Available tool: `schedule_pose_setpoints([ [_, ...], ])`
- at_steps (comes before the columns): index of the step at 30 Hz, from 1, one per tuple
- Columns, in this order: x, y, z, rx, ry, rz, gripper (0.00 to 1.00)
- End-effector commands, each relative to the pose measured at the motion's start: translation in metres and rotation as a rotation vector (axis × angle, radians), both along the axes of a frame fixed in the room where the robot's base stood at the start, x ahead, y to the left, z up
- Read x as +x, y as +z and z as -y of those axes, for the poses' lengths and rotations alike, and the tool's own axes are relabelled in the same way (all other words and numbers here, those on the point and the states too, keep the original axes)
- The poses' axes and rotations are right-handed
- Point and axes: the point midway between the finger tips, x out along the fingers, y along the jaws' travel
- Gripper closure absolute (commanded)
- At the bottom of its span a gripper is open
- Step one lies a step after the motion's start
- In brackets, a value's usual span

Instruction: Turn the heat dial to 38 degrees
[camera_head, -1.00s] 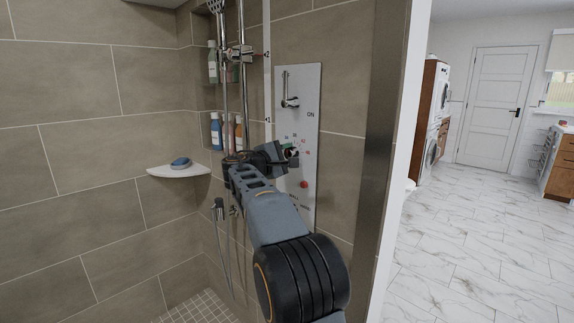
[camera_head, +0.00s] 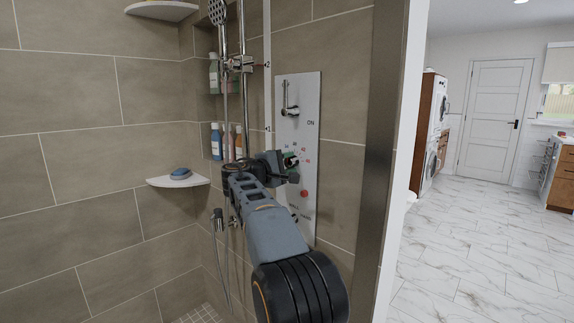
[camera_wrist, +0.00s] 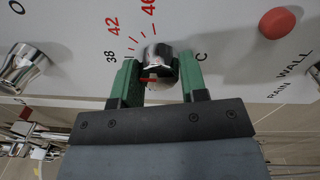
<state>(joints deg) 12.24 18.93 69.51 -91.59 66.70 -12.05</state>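The heat dial (camera_wrist: 158,62) is a chrome knob on the white shower panel (camera_head: 298,98), with red marks and the numbers 38, 42 and 46 along its upper left in the wrist view. A small red mark shows on the knob's near side. My gripper (camera_wrist: 160,70) has its green fingers on either side of the knob, with little or no gap, and looks shut on it. In the head view my gripper (camera_head: 290,164) is at the panel's middle and hides most of the dial. Which number the dial points to is unclear.
A red button (camera_wrist: 278,22) sits on the panel to the right of the dial, near the words RAIN and WALL. A chrome lever (camera_head: 290,108) is above, beside ON. A shower rail and hose stand left of the panel. A corner shelf (camera_head: 178,182) holds a blue soap.

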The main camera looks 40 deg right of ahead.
Motion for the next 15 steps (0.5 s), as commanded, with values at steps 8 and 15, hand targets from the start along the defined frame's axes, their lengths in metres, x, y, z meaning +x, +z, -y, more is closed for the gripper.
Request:
schedule_pose_setpoints([
  [8, 0.0001, -0.0002, 0.0001, 0.000, 0.000, -0.001, 0.35],
  [15, -0.0001, 0.0000, -0.0014, -0.001, 0.001, -0.001, 0.35],
])
